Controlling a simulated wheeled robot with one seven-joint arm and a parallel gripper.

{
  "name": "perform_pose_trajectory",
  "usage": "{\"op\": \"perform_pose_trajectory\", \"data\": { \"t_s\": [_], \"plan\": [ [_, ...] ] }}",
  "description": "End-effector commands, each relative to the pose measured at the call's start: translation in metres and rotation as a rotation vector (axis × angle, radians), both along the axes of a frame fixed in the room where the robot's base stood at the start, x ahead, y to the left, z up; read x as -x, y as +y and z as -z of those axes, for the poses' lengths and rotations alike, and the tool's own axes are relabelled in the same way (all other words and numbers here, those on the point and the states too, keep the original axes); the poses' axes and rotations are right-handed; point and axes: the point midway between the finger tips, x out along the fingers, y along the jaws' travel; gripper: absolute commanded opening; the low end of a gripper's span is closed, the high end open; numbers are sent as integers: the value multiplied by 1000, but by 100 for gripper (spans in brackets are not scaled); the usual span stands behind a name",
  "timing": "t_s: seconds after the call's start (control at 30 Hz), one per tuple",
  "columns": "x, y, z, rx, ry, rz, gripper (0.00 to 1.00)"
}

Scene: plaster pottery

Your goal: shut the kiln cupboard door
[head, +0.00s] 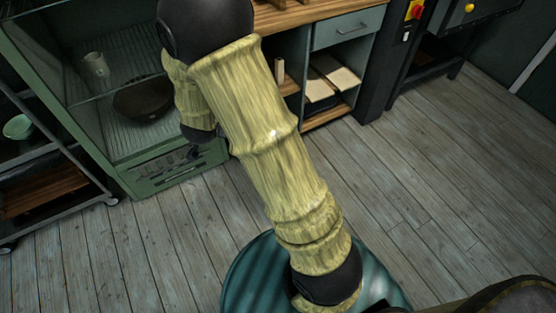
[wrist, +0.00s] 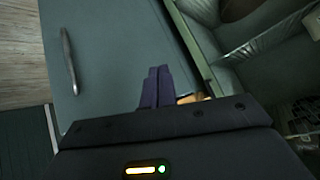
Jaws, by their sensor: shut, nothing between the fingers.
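The green kiln cupboard (head: 178,171) stands open at the left of the head view, with its wire shelves showing. In the wrist view a flat grey-green panel with a dark bar handle (wrist: 69,62), apparently the cupboard door (wrist: 105,60), fills the left and middle. The cupboard's inside (wrist: 262,65) shows to its right, so the door stands open. My gripper (wrist: 155,74) is shut and empty, its dark fingers together in front of the panel near its cupboard-side edge. I cannot tell whether they touch it.
A jar (head: 96,65) and a dark bowl (head: 143,101) are in the cupboard. A metal rack (head: 65,216) stands close on its left. A workbench with a drawer (head: 349,28) and open shelves is on its right. The plank floor (head: 455,190) is clear at right.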

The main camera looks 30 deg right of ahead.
Motion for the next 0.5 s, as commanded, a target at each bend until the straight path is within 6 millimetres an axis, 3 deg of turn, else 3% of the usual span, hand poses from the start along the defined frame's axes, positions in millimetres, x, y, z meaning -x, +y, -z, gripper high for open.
{"op": "perform_pose_trajectory", "data": {
  "t_s": [0.03,0.13,0.23,0.4,0.5],
  "plan": [
    [-7,-2,30,35,-26,71,0],
    [-12,-12,63,123,-90,227,0],
    [-5,-23,95,240,-141,380,0],
    [31,-34,142,495,-207,617,0],
    [59,-34,159,652,-233,728,0]
  ]
}}
